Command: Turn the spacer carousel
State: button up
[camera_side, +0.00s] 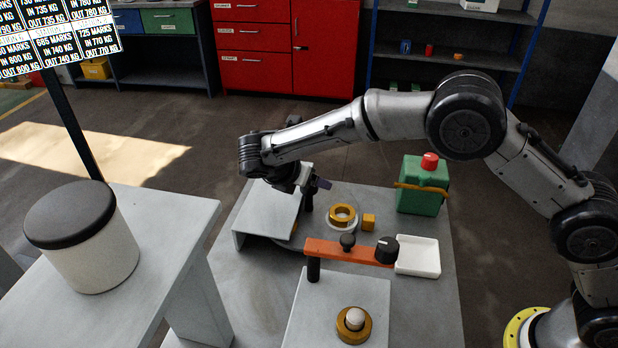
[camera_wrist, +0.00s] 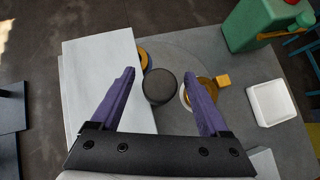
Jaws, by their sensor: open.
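The spacer carousel shows in the wrist view as a grey disc (camera_wrist: 195,62), partly covered by a pale plate (camera_wrist: 92,85). A brass ring (camera_side: 342,216) sits on it in a white seat; my right finger partly hides this ring in the wrist view (camera_wrist: 206,88). Another brass piece (camera_wrist: 143,58) shows at the plate's edge. A black round-topped post (camera_wrist: 160,87) stands beside the plate; it also shows in the side view (camera_side: 308,200). My gripper (camera_wrist: 160,75) is open, with purple fingers either side of the post in the picture. I cannot tell whether they touch it.
A brass block (camera_side: 368,222) and a white tray (camera_side: 417,257) lie right of the ring. A green can (camera_side: 422,185) stands behind. An orange bar (camera_side: 348,252) with black knobs crosses in front. Another brass ring (camera_side: 354,325) sits around a pale peg at the front.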

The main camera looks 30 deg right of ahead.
grip_shut()
dwell(1.4)
